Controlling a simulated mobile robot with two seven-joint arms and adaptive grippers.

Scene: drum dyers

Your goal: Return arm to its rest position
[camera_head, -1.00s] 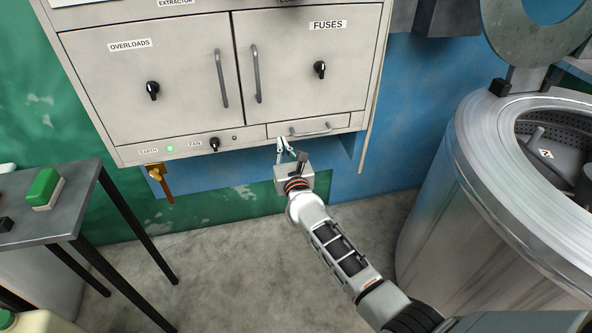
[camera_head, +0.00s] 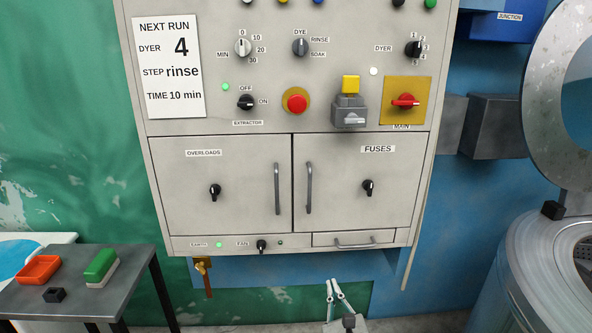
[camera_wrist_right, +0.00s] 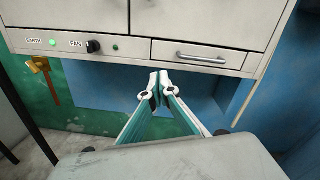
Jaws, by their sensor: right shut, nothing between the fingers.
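My right gripper (camera_head: 336,287) shows at the bottom of the head view, below the grey control cabinet (camera_head: 230,141). In the right wrist view its fingertips (camera_wrist_right: 158,83) are together with nothing between them, below the small drawer (camera_wrist_right: 197,53). It appears apart from the cabinet. Most of my right arm is below the head view's edge. My left gripper is not in view.
The cabinet has OVERLOADS and FUSES doors, both shut, with knobs above. A brass key-like fitting (camera_head: 203,274) hangs under its left end. A metal table (camera_head: 40,300) stands at left with an orange tray and green block. A steel drum (camera_head: 535,265) stands at right.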

